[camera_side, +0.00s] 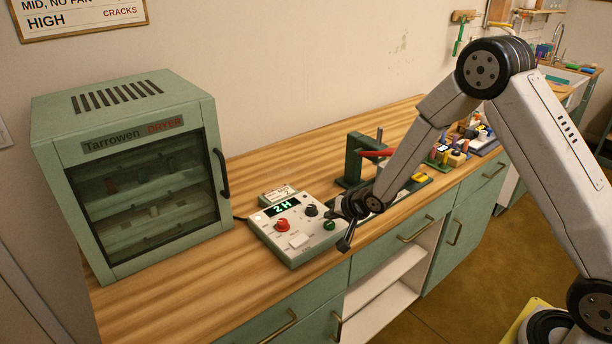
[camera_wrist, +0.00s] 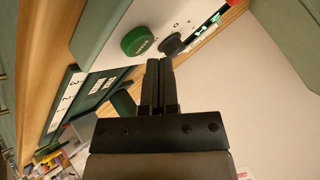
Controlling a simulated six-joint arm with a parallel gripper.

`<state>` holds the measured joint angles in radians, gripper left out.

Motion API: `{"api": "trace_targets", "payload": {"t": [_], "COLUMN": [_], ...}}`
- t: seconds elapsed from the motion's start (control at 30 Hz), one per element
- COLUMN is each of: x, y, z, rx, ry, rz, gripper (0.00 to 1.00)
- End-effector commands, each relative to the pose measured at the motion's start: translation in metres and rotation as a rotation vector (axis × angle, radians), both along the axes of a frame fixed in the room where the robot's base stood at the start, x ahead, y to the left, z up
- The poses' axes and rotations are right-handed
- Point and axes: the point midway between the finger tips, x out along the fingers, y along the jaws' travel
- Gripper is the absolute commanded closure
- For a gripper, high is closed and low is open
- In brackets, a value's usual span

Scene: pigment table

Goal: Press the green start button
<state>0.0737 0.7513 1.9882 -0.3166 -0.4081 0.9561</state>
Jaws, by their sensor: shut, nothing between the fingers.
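The green start button (camera_side: 329,225) sits at the right front corner of a pale control box (camera_side: 299,257) on the wooden counter. It also shows in the wrist view as a green round cap (camera_wrist: 138,41) beside a dark knob (camera_wrist: 172,44). My gripper (camera_side: 345,246) is at the box's right side in the side view, close to the button; I cannot tell from this whether it touches. In the wrist view my gripper's fingertips (camera_wrist: 159,62) are together and empty, just below the button and knob in the picture.
The box has a red button (camera_side: 282,225), a display reading "2H" (camera_side: 284,207), a dark knob (camera_side: 312,210) and a white switch (camera_side: 299,241). A green dryer (camera_side: 130,170) stands left. A green press-like stand (camera_side: 354,160) and cluttered items (camera_side: 455,155) stand right. Bare counter (camera_side: 215,290) lies in front.

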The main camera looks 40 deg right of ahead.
Motion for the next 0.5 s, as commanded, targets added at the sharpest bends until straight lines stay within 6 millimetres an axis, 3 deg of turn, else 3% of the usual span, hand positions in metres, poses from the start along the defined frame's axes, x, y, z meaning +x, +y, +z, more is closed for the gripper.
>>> {"api": "trace_targets", "payload": {"t": [0.5], "x": [0.0004], "y": [0.0], "z": [0.0072], "rx": [0.0], "ry": [-0.001], "rz": [0.0], "gripper": [1.0]}}
